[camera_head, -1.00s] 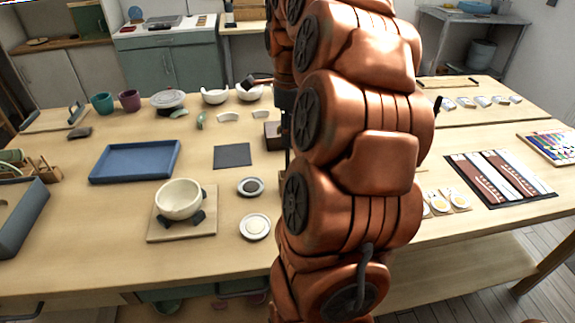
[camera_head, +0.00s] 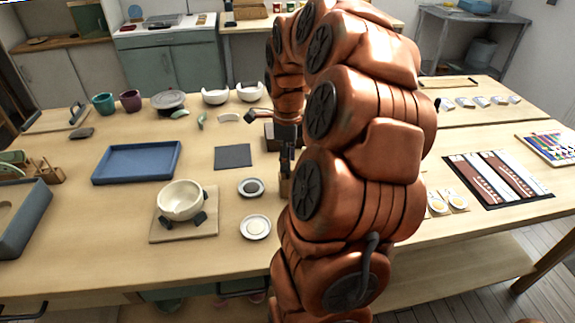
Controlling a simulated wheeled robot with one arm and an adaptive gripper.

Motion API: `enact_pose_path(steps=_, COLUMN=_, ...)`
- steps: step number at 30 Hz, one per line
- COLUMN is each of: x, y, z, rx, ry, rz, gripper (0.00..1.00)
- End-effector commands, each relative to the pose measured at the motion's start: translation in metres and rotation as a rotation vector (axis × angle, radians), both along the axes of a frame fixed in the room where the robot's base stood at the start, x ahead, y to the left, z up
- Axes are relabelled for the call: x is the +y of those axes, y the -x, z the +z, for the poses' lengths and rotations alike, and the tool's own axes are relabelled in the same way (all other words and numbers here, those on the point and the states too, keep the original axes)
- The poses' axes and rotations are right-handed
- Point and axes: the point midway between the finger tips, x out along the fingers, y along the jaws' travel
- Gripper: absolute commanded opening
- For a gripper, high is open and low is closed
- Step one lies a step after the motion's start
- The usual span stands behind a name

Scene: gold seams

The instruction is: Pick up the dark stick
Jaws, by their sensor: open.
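My gripper (camera_head: 287,165) points down at the left edge of my copper-coloured arm, over the middle of the table. It is open, small and partly hidden by the arm, and I see nothing held in it. Just below it, a small brown upright thing (camera_head: 284,188) shows beside the arm, mostly hidden. I cannot make out the dark stick for certain. It may be among the dark shapes by the gripper or behind my arm.
A blue tray (camera_head: 137,162), a dark square mat (camera_head: 233,157), a cream bowl (camera_head: 181,200) on a board and two small dishes (camera_head: 254,227) stand left of the arm. White bowls (camera_head: 215,96) stand behind.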

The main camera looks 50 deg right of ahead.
Motion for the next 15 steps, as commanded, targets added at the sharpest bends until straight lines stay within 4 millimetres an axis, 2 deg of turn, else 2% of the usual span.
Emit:
enact_pose_path(steps=5, x=-0.0001, y=0.0, z=-0.0003, rx=0.0, ry=0.001, rz=0.0, gripper=0.42)
enact_pose_path(steps=15, x=-0.0001, y=0.0, z=-0.0001, rx=0.0, ry=0.001, rz=0.0, gripper=0.07)
